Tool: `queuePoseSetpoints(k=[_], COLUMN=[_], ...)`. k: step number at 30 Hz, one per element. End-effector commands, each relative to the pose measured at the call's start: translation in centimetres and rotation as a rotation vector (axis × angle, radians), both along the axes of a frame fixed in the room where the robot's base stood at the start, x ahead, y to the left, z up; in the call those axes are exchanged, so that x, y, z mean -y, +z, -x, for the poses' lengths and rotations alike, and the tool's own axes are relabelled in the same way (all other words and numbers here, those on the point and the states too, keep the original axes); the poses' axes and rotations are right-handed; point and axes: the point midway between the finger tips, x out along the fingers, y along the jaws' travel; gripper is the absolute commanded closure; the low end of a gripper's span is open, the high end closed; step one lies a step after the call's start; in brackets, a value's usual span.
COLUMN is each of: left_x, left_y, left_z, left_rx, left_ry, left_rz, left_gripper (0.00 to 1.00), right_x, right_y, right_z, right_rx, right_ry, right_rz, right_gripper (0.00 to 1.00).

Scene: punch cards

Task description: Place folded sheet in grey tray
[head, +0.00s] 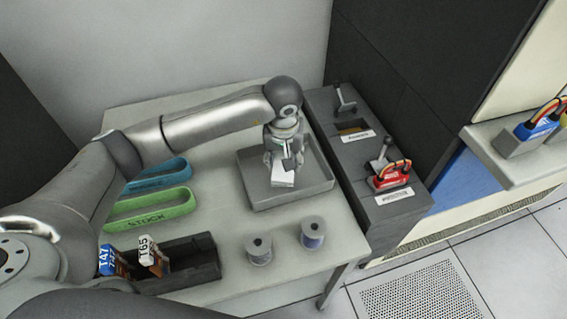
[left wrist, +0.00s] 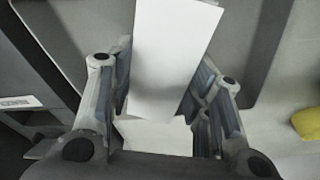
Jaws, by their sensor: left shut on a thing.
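The grey tray (head: 322,178) sits on the table near its right side in the head view; its rim also shows in the left wrist view (left wrist: 268,45). My left gripper (head: 283,165) is over the tray. It is shut on the white folded sheet (head: 283,178), which hangs down between the fingers. In the left wrist view the sheet (left wrist: 172,55) lies between the two fingers of the gripper (left wrist: 160,105). I cannot tell whether the sheet touches the tray floor. My right gripper is not in view.
Two spools (head: 259,250) (head: 313,233) stand in front of the tray. Green (head: 150,209) and blue (head: 160,176) oval holders and a dark rack (head: 195,262) with blue and white labelled items are on the left. A dark console (head: 360,150) with levers borders the table's right side.

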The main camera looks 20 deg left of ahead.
Motion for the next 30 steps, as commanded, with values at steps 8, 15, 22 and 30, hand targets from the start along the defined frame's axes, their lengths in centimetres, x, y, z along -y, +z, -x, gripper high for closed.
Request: queuePoseSetpoints(k=[8,15,22,30], left_x=[0.0,0.0,0.0,0.0], left_y=[-2.6,-2.7,-2.9,-2.9], left_z=[0.2,0.2,0.2,0.2], left_rx=[-0.003,-0.002,-0.003,-0.003], left_ry=[0.0,-0.001,-0.001,-0.001], left_rz=[0.0,-0.001,0.0,0.0], left_gripper=[0.63,0.63,0.39,0.33], right_x=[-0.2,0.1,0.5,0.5], right_y=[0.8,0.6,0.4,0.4], right_z=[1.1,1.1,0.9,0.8], right_rx=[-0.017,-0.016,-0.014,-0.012], right_ry=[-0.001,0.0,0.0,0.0], right_rz=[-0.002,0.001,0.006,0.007], right_gripper=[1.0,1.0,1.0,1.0])
